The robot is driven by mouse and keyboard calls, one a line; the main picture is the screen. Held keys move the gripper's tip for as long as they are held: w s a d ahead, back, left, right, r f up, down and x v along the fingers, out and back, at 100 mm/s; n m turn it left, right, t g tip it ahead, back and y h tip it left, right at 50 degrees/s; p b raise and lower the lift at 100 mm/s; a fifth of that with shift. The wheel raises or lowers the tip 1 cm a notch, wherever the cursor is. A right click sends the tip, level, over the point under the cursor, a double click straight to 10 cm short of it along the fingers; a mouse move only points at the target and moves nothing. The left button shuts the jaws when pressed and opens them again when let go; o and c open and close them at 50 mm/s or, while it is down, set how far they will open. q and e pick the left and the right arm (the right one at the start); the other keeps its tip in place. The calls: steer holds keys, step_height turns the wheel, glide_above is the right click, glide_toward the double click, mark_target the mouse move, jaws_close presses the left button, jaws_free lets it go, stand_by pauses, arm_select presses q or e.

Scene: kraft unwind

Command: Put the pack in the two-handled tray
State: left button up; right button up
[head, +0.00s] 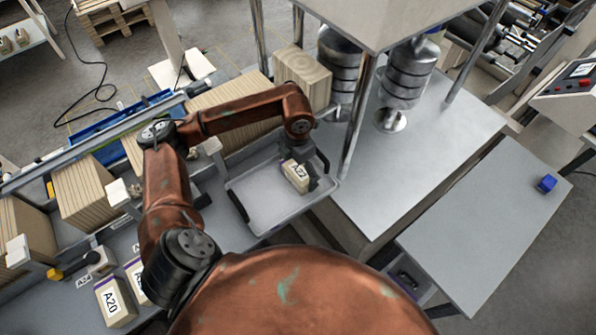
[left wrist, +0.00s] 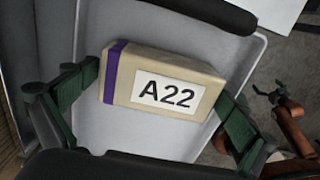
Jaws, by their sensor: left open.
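The pack is a beige box labelled A22 with a purple band (head: 294,176); it also shows in the left wrist view (left wrist: 165,84). It lies within the walls of the pale grey two-handled tray (head: 262,212), towards its right side, and the tray floor shows around it in the left wrist view (left wrist: 185,30). My left gripper (head: 304,180) is open over the pack, with green finger pads (left wrist: 158,98) at its two ends. Whether the pads touch it is unclear. A small copper arm with a gripper (left wrist: 266,96) shows at the right of the left wrist view, its jaws too small to judge.
Labelled packs, one reading A20 (head: 114,301), stand at the lower left. Stacked brown boards (head: 82,190) line the bench's far side. A metal press table (head: 430,130) stands right of the tray.

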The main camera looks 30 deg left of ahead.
mark_target(298, 169)
arm_select(q)
steer(key=shift+r, duration=0.55)
step_height(298, 169, up, 11)
steer(key=b, duration=0.3)
steer(key=shift+r, duration=0.1)
